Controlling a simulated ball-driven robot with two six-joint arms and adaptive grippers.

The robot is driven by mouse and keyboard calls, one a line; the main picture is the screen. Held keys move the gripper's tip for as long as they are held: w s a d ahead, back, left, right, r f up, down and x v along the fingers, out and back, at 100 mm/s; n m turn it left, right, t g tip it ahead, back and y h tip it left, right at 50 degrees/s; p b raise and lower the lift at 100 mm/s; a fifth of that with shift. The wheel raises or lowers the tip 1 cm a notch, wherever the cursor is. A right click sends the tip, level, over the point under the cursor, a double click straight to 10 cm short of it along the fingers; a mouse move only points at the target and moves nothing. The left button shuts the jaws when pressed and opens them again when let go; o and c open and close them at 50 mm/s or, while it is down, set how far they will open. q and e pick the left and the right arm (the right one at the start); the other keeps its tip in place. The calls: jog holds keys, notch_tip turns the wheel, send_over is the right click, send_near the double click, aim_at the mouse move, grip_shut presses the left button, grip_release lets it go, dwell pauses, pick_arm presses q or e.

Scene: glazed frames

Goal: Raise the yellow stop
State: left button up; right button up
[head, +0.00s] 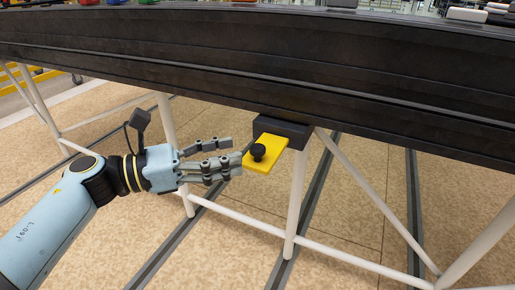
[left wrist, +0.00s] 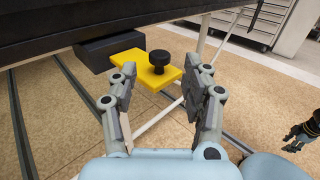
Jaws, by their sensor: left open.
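The yellow stop (head: 267,154) is a flat yellow plate with a black knob (head: 258,151) on it. It juts out from a dark block (head: 280,130) under the black conveyor side. My left gripper (head: 232,160) is just left of the plate, fingers spread and pointing at it. In the left wrist view the stop (left wrist: 133,66) lies beyond the open fingers (left wrist: 160,88), with the knob (left wrist: 159,62) standing up roughly between them. Nothing is held. My right gripper (left wrist: 300,137) shows partly at the right edge of the left wrist view; its jaws are unclear.
The long black conveyor side (head: 250,55) runs across above the stop. White frame legs (head: 298,190) and braces stand below it. Coloured blocks (head: 118,1) sit along the conveyor top. Grey drawers (left wrist: 262,18) stand at the back. Open floor lies in front.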

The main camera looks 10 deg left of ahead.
aim_at(258, 147)
pick_arm(q)
jog(key=x, duration=0.6)
jog(key=shift+w+d, duration=0.15)
jog(key=shift+d, duration=0.05)
grip_shut()
